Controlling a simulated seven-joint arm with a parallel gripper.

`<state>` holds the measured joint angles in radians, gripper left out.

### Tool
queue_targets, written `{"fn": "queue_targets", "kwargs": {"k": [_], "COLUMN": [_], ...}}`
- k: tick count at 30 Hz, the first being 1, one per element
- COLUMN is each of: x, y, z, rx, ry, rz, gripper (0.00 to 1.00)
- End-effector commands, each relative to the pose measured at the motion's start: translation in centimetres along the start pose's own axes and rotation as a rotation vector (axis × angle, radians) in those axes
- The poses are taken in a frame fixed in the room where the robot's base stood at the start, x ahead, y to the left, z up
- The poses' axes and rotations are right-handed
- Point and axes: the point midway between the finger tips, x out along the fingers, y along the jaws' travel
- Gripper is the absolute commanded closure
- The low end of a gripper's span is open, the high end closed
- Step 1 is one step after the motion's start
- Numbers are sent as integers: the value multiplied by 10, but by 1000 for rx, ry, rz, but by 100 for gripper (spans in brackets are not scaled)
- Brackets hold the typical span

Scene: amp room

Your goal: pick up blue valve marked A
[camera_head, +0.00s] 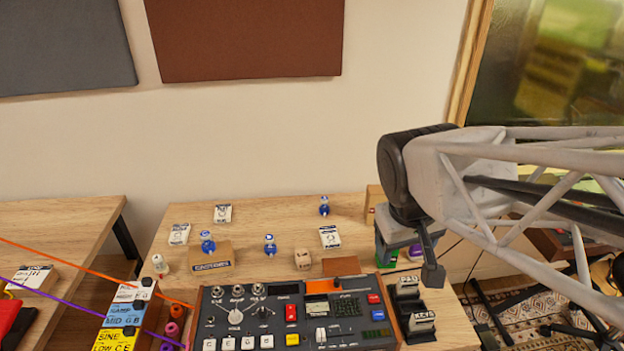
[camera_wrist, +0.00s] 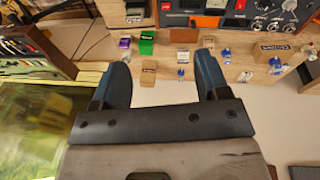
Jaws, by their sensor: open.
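Three small blue valves with pale bases stand on the wooden table. One (camera_head: 207,242) is at the left behind a cardboard box, one (camera_head: 270,244) is in the middle, and one (camera_head: 324,206) is farther back near the wall. The wrist view also shows the left valve (camera_wrist: 275,66), the middle valve (camera_wrist: 226,55) and the back valve (camera_wrist: 181,72). Their letters are too small to read, so I cannot tell which is A. My gripper (camera_wrist: 163,62) is open and empty, fingers wide apart. In the head view my gripper (camera_head: 428,262) hangs right of all the valves.
A control panel (camera_head: 290,320) fills the table's front. A labelled cardboard box (camera_head: 212,258), white cards (camera_head: 330,237) and a small wooden cube (camera_head: 302,259) stand among the valves. Green (camera_wrist: 146,42) and purple boxes are near my gripper. The wall bounds the table's back.

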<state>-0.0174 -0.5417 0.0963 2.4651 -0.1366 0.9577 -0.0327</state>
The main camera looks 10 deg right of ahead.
Motion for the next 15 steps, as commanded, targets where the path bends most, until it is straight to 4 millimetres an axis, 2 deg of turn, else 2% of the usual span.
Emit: {"fn": "queue_targets", "kwargs": {"k": [15], "x": [35], "y": [22], "z": [-100], "rx": [-354], "ry": [-155], "rz": [198], "gripper": [32]}}
